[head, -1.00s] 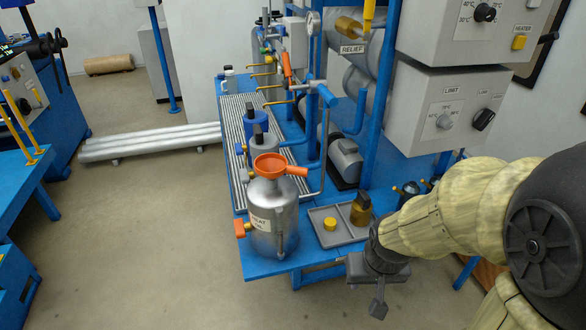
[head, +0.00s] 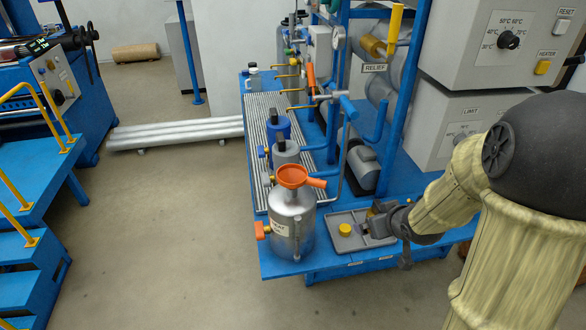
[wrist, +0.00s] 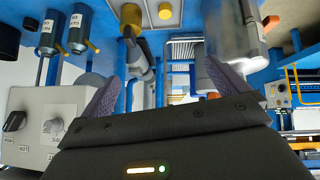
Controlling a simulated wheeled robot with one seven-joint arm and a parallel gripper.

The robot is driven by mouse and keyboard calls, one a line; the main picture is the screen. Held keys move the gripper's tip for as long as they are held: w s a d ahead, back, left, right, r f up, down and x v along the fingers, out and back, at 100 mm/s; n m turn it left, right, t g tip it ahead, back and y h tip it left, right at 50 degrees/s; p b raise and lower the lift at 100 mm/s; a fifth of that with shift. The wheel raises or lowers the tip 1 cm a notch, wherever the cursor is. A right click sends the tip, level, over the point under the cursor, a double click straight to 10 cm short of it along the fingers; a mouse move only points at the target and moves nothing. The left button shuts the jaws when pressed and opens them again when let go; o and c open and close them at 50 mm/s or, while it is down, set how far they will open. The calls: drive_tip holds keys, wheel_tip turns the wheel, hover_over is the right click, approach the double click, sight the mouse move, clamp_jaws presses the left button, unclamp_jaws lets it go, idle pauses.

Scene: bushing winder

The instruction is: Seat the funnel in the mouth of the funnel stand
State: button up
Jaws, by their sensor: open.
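The orange funnel (head: 292,175) sits on top of a silver metal can (head: 292,222) at the near end of the blue bench, its handle pointing right. I cannot make out a separate funnel stand. My gripper (head: 366,228) is at the right side of the grey tray, right of the can and lower than the funnel, and apart from both. In the wrist view my gripper (wrist: 162,85) has its two fingers spread wide with nothing held between them. A silver cylinder, probably the can (wrist: 232,35), shows beyond the right finger.
The grey tray (head: 345,244) holds a yellow cap (head: 344,229) and a brownish bottle partly hidden by my gripper. Blue posts and pipes (head: 400,95) and grey control boxes (head: 465,135) stand behind. Floor to the left of the bench (head: 160,240) is clear.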

drive_tip(key=w+a+r+n+y+p, duration=0.2)
drive_tip(key=a+r+n+y+p, duration=0.4)
drive_tip(key=a+r+y+p, duration=0.1)
drive_tip(key=a+r+y, duration=0.1)
drive_tip(key=y, duration=0.1)
drive_tip(key=shift+w+a+r+y, duration=0.15)
drive_tip(key=shift+w+a+y, duration=0.05)
drive_tip(key=shift+a+y, duration=0.1)
drive_tip(key=p+x, duration=0.1)
drive_tip(key=x, duration=1.1)
